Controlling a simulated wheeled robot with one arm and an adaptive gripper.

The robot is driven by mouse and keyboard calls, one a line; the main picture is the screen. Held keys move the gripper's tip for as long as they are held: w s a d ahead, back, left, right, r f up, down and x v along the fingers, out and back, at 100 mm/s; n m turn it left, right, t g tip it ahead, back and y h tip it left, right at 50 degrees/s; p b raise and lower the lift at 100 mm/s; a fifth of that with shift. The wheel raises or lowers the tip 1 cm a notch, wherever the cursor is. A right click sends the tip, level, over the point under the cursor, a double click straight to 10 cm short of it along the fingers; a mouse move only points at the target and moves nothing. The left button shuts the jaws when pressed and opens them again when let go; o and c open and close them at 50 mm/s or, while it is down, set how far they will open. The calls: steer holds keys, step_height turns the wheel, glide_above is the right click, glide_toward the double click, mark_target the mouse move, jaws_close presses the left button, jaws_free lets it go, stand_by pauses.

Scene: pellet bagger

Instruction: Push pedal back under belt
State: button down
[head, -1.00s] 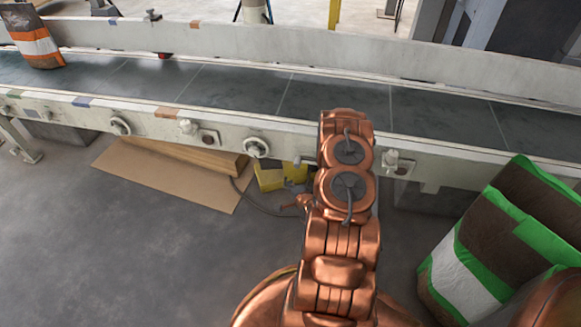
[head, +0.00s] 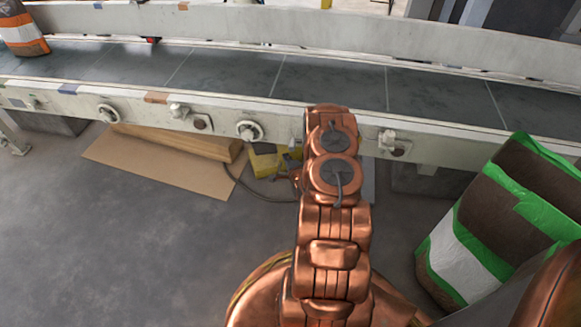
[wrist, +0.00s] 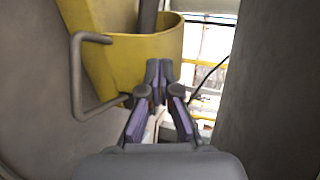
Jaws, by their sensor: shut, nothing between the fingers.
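The yellow pedal (head: 264,162) sits on the floor at the near edge of the conveyor belt (head: 330,82), partly under its side rail. My arm hides its right part in the head view. In the wrist view the pedal's yellow housing (wrist: 158,48) fills the upper left, with a grey bent bar (wrist: 76,75) on its side. My gripper (wrist: 159,66) is shut and empty, its fingertips over or against the housing's lower right edge. Whether they touch it I cannot tell. In the head view my arm hides the gripper.
A cardboard sheet (head: 150,172) and a wooden beam (head: 185,143) lie left of the pedal. A dark cable (head: 240,184) runs by the pedal. Floor at left is clear.

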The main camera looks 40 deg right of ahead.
steer(key=w, duration=0.1)
steer(key=w+d+b, duration=0.1)
steer(key=w+d, duration=0.1)
steer(key=w, duration=0.1)
steer(key=shift+f, duration=0.1)
stand_by(0.4)
steer(key=shift+w+d+p, duration=0.2)
steer(key=shift+w+d, duration=0.5)
steer(key=shift+d, duration=0.3)
steer(key=shift+w+d+p, duration=0.15)
steer(key=shift+w+d, duration=0.5)
steer(key=shift+d, duration=0.3)
steer(key=shift+s, duration=0.1)
steer(key=f+p+v, duration=0.1)
steer(key=p+v, duration=0.3)
steer(key=v, duration=1)
steer(key=shift+a+p, duration=0.2)
steer(key=shift+p, duration=0.1)
